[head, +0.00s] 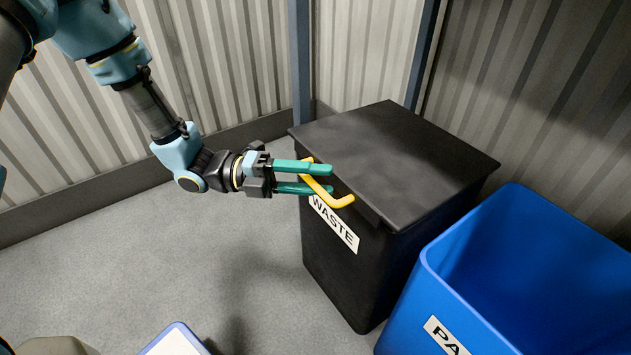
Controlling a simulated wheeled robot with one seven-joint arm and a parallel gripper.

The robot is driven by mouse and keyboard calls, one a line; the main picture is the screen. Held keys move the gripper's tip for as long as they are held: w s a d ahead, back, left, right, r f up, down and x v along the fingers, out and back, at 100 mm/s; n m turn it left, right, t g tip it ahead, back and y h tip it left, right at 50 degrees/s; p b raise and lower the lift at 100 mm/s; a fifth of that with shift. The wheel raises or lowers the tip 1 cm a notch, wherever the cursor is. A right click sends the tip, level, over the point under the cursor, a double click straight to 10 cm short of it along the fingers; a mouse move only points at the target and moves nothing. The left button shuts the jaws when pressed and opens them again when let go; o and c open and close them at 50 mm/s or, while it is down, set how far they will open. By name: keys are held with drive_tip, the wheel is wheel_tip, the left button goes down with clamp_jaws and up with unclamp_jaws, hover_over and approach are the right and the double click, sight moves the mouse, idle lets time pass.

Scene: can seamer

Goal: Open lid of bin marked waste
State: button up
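The black bin (345,277) stands near the corner with a white label reading WASTE (334,222) on its front. Its flat black lid (400,155) lies closed on top. A yellow handle (341,202) sticks out from the lid's front edge. My gripper (318,179) comes in from the left at the handle, with its two green fingers one above the other. The fingers are apart, and the left part of the handle shows between and beside them. I cannot tell whether they touch the handle.
A blue open bin (500,290) with a partly cut-off label stands close to the right of the waste bin. Corrugated walls (545,80) rise behind. A white and blue object (175,342) is at the bottom edge. The grey floor (150,260) at the left is clear.

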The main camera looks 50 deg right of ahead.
drive_tip(key=p+v, duration=0.4)
drive_tip(key=v, duration=0.8)
drive_tip(key=shift+w+f+p, duration=0.15)
drive_tip(key=shift+f+p, duration=0.05)
drive_tip(key=shift+p, duration=0.1)
idle(0.7)
drive_tip(key=shift+a, duration=0.15)
drive_tip(key=shift+r+p, duration=0.1)
drive_tip(key=shift+p, duration=0.3)
idle(0.4)
